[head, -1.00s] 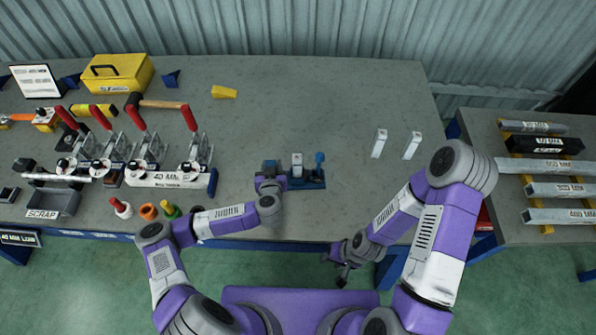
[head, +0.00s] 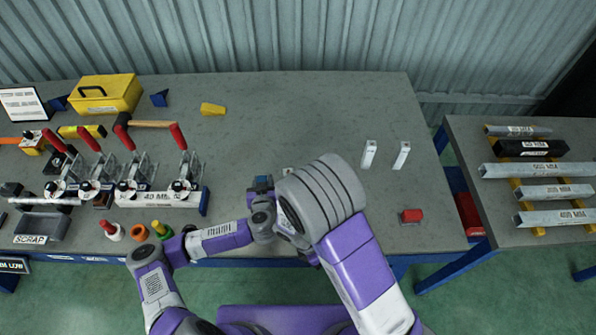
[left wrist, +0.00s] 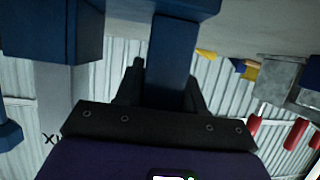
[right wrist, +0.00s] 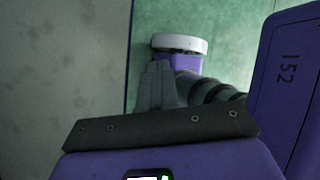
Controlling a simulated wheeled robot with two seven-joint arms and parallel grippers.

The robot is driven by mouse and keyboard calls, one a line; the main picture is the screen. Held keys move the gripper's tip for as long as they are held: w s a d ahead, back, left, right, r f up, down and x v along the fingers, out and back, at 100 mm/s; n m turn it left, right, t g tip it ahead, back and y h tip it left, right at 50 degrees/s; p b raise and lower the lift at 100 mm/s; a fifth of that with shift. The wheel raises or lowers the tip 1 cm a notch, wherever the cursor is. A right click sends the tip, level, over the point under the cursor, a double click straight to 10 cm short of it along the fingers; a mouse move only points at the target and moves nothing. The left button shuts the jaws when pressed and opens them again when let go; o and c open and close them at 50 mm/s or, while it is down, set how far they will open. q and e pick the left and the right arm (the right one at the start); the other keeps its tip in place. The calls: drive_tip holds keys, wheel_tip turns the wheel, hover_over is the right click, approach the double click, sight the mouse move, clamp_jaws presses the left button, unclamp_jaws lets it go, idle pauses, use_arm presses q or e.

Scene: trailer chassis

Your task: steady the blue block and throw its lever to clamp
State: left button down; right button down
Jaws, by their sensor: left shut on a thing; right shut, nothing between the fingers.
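The blue block (head: 262,183) sits near the front edge of the bench, and most of it, with its lever, is hidden behind my right arm in the head view. In the left wrist view, a blue upright part of the block (left wrist: 170,60) stands between the fingers of my left gripper (left wrist: 164,88), which is shut on it. My right gripper (right wrist: 158,88) is shut and empty in the right wrist view, with the grey bench and green floor behind it. In the head view, the right gripper is hidden behind its own arm.
Red-handled clamps (head: 125,180) stand at the left. Red, orange and green-and-yellow small pieces (head: 138,232) stand near the front edge.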

drive_tip(key=w+r+m, duration=0.1)
drive_tip(key=w, duration=0.1)
drive_tip(key=w+a+r+m+t, duration=0.1)
drive_tip(key=w+m, duration=0.1)
drive_tip(key=w+a+r+m+t, duration=0.1)
drive_tip(key=shift+w+r+m, duration=0.2)
drive_tip(key=shift+w+m, duration=0.1)
drive_tip(key=shift+w, duration=0.1)
drive_tip(key=w+a+r+m+t, duration=0.3)
drive_tip(key=w+a+r+m, duration=0.1)
drive_tip(key=w+r+m, duration=0.2)
drive_tip(key=w+a+r+m+t+y, duration=0.1)
drive_tip(key=w+a+r+m+t, duration=0.2)
drive_tip(key=r+m, duration=0.6)
drive_tip(key=w+a+m, duration=0.1)
drive_tip(key=w+a, duration=0.1)
drive_tip(key=w, duration=0.1)
drive_tip(key=shift+w+a, duration=0.25)
drive_tip(key=shift+a, duration=0.05)
drive_tip(key=x, duration=1)
drive_tip(key=shift+y, duration=0.3)
